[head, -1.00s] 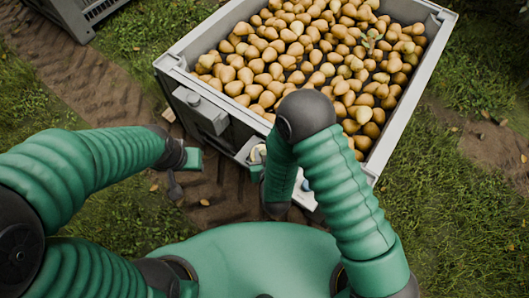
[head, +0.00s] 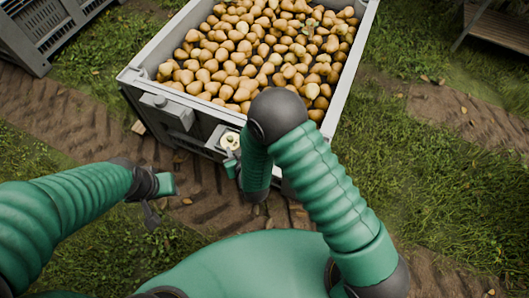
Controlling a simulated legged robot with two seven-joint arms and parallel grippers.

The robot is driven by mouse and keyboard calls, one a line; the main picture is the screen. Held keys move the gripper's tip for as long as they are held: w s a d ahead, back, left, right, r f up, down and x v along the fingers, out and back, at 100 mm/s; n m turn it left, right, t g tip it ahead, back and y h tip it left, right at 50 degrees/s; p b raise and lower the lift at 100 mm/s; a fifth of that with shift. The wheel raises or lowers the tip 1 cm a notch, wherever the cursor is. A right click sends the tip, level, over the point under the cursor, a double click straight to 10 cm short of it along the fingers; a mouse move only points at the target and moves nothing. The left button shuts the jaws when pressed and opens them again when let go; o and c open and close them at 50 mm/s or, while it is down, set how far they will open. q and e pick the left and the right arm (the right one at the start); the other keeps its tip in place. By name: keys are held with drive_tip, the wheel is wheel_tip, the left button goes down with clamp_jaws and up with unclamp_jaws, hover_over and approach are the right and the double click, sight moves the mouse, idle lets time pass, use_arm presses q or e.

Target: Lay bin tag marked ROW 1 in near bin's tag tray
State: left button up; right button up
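The near bin (head: 150,88) is a large grey crate full of pears. A grey box (head: 170,112) is fixed on its front wall; I cannot tell whether it is the tag tray. A round cream-coloured item (head: 230,141) shows at the bin's front wall, just above my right gripper (head: 232,166). That gripper is partly hidden behind my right arm, so its grip is unclear. My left gripper (head: 161,199) is open and empty, over the dirt in front of the bin. No ROW 1 marking is readable.
Another grey bin (head: 45,35) stands at the upper left. A wooden bench-like structure (head: 498,28) is at the upper right. Grass and a rutted dirt track lie around the near bin, with clear ground at the right.

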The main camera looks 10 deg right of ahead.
drive_tip(key=s+d+r+g, duration=0.3)
drive_tip(key=d+r+g, duration=0.1)
drive_tip(key=d+r, duration=0.5)
drive_tip(key=s+d+r+m+g+h, duration=0.2)
drive_tip(key=s+d+r+g, duration=0.3)
drive_tip(key=s+d, duration=0.75)
wheel_tip(320, 180, up, 11)
drive_tip(key=a+p, duration=0.2)
drive_tip(key=p, duration=0.8)
drive_tip(key=shift+s+t, duration=0.3)
drive_tip(key=shift+t, duration=0.1)
